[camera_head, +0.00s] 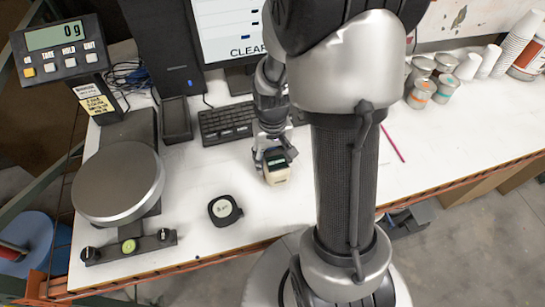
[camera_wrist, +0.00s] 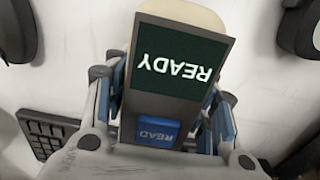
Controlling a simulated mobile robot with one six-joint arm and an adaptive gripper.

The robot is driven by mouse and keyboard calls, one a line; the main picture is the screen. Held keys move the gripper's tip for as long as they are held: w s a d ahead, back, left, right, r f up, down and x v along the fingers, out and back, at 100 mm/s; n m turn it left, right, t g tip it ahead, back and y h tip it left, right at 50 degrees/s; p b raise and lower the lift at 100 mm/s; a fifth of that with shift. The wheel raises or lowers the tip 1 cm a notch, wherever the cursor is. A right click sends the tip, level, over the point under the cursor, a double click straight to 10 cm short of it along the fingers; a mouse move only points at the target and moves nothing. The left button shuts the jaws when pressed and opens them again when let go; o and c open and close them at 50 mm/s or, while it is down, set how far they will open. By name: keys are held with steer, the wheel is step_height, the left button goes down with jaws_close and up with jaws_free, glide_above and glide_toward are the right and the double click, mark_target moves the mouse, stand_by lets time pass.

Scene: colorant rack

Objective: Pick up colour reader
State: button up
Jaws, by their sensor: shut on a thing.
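The colour reader (camera_head: 277,174) is a small cream device with a dark screen, near the middle of the white table in the head view. In the wrist view the colour reader (camera_wrist: 172,66) fills the middle. Its screen shows "READY" upside down, and a blue "READ" button sits below it. My gripper (camera_head: 273,156) is shut on the colour reader, with a finger on each side of it. In the wrist view my gripper (camera_wrist: 165,105) has its blue-padded fingers against the reader's sides. I cannot tell whether the reader touches the table.
A scale with a round metal pan (camera_head: 118,183) stands at the left. A keyboard (camera_head: 226,123) and monitor are behind. Several cans (camera_head: 420,92) and cups stand at the right.

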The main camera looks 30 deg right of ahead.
jaws_close()
steer(key=shift+r, duration=0.15)
